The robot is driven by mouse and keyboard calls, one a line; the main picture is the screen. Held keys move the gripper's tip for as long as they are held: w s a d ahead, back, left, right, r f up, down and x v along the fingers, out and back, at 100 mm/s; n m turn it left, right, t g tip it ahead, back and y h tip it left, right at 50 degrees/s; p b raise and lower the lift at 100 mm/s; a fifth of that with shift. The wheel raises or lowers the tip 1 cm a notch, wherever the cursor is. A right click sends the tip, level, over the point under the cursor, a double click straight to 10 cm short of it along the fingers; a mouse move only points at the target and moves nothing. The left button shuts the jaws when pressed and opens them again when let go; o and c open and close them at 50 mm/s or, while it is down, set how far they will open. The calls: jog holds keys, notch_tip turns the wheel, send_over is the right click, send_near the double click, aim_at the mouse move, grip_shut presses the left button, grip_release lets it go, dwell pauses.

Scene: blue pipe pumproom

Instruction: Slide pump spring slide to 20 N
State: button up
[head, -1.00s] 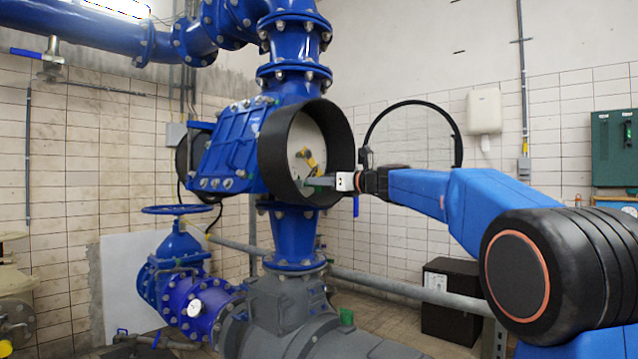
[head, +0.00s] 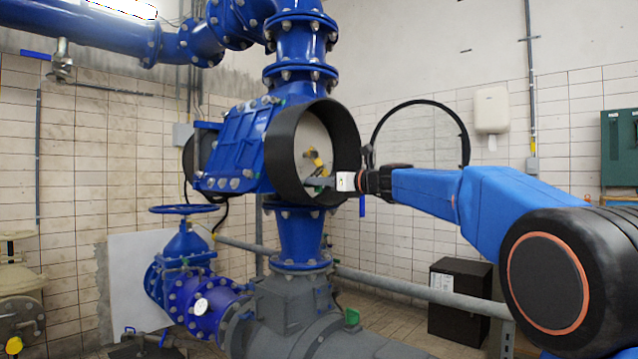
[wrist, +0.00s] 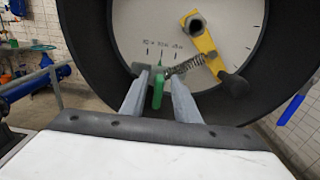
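The pump's round dial (wrist: 130,25) has a white face inside a black ring housing (head: 281,155). A green slide (wrist: 158,91) sits at the dial's lower part, below small tick marks with print too small to read surely. A coiled spring (wrist: 187,65) runs from near the slide up right to a yellow lever (wrist: 204,42) with a black knob. My gripper (wrist: 158,73) has its two grey fingers on either side of the green slide, with visible gaps, so it is open. In the head view my gripper (head: 322,181) reaches into the housing from the right.
A round clear cover with a black rim (head: 467,145) stands open to the right. A blue handle (wrist: 291,110) hangs at the right of the wrist view. Blue pipes (head: 302,45) rise above.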

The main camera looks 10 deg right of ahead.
jog(key=v, duration=1.7)
jog(key=s+a+f+n+g+h, duration=0.1)
jog(key=s+a+f+n+g, duration=0.2)
jog(key=s+f, duration=0.4)
jog(key=s+a+f+n+g+h, duration=0.1)
jog(key=s+a+f+n+h, duration=0.15)
jog(key=s+f+n, duration=0.5)
jog(key=s+a+f+n+g, duration=0.2)
jog(key=s+a+f, duration=0.1)
jog(key=f, duration=0.6)
jog(key=s+d+f+n+g+h, duration=0.2)
jog(key=s+d+f+n+h, duration=0.1)
jog(key=s+f+n, duration=0.5)
jog(key=s+d+f+n+g+h, duration=0.1)
jog(key=s+d+f+n+h, duration=0.2)
jog(key=s+f+n, duration=0.5)
jog(key=s+f+h, duration=0.1)
jog(key=s+f, duration=0.4)
jog(key=f, duration=0.3)
jog(key=shift+s+d+f+g, duration=0.3)
jog(key=shift+s+d+g, duration=0.1)
